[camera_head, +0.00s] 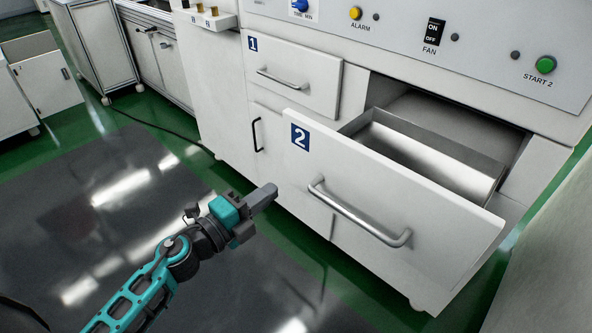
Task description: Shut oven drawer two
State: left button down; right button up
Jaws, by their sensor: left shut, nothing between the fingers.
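Oven drawer two (390,200) is pulled out, with a white front, a blue "2" label (300,137) and a silver bar handle (357,216). Its metal tray (430,150) shows behind the front and looks empty where I can see in. My left gripper (268,194) is shut and empty, left of the drawer front and its handle. It appears apart from the drawer. My right gripper is not in view.
Drawer one (293,75) sits closed at the upper left. A control panel (480,40) with a fan switch and a green start button (545,65) is above. White cabinets (100,45) stand at the back left.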

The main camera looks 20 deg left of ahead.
aim_at(306, 166)
pick_arm(q)
jog(key=x, duration=0.7)
jog(key=shift+w, duration=0.15)
jog(key=shift+w+d, duration=0.3)
jog(key=shift+w, duration=0.35)
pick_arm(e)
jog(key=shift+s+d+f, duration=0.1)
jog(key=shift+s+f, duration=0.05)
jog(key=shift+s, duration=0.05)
